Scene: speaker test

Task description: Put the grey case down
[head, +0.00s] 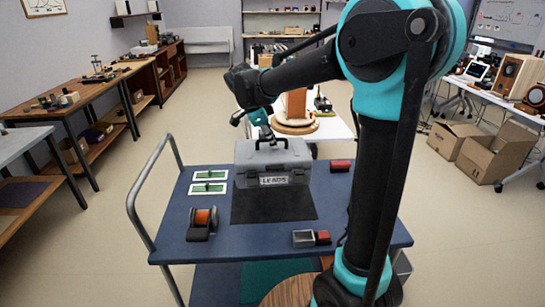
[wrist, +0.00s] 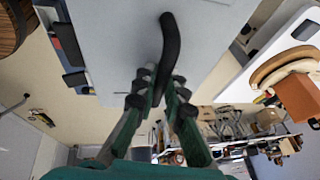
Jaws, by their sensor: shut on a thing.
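The grey case (head: 272,163) is upright over the back part of a black mat (head: 272,209) on the blue cart top (head: 350,217). Its front carries a label reading "LEADS". I cannot tell if its base touches the mat or is slightly above it. My gripper (head: 266,138) is at the case's top handle. In the wrist view, my gripper (wrist: 160,92) is shut on the black handle (wrist: 169,42), above the pale lid (wrist: 112,38). The case hides the back of the mat.
Two green-and-white pieces (head: 209,181) and an orange spool (head: 202,220) lie left of the mat. A red block (head: 340,165) is right of the case, and a red-and-grey item (head: 311,238) is near the front. The cart's rail (head: 139,205) rises at left.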

